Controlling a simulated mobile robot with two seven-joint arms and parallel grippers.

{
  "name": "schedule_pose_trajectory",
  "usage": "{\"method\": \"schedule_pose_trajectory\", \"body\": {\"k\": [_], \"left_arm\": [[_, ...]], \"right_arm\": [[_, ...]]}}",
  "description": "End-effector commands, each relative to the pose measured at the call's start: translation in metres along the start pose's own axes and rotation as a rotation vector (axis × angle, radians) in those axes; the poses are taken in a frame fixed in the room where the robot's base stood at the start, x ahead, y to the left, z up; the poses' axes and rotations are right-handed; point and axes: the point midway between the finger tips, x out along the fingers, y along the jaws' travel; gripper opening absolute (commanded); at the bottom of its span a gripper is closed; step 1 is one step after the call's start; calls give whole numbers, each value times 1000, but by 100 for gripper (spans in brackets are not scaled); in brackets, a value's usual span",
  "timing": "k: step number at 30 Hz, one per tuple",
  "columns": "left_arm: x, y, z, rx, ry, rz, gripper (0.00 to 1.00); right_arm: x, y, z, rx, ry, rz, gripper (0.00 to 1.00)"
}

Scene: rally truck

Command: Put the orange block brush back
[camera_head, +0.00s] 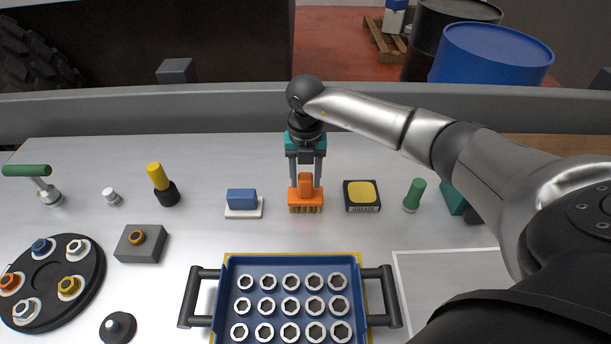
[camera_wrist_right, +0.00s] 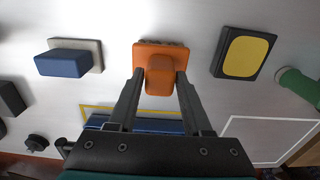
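The orange block brush (camera_head: 306,198) stands upright on the silver bench top, bristles down, its raised handle in the middle. It also shows in the right wrist view (camera_wrist_right: 160,68). My right gripper (camera_head: 305,180) points down over the brush. In the wrist view its two fingers (camera_wrist_right: 160,82) are apart, one on each side of the handle, with small gaps between fingers and handle. The gripper is open and holds nothing. My left gripper is not in view.
A blue block on a white base (camera_head: 242,201) stands left of the brush, a yellow-topped black tin (camera_head: 361,195) right of it. In front is a blue tray (camera_head: 229,290) of several nuts with side handles. A white-outlined area (camera_head: 440,275) lies at right.

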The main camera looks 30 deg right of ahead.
Motion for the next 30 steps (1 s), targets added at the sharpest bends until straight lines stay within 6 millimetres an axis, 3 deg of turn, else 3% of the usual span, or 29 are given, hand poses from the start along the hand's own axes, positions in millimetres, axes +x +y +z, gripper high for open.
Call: {"method": "schedule_pose_trajectory", "body": {"k": [5, 17, 30], "left_arm": [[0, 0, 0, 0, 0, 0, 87], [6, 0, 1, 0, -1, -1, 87], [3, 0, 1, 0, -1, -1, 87]], "right_arm": [[0, 0, 0, 0, 0, 0, 71], [5, 0, 0, 0, 0, 1, 72], [-97, 4, 3, 0, -5, 3, 72]]}}
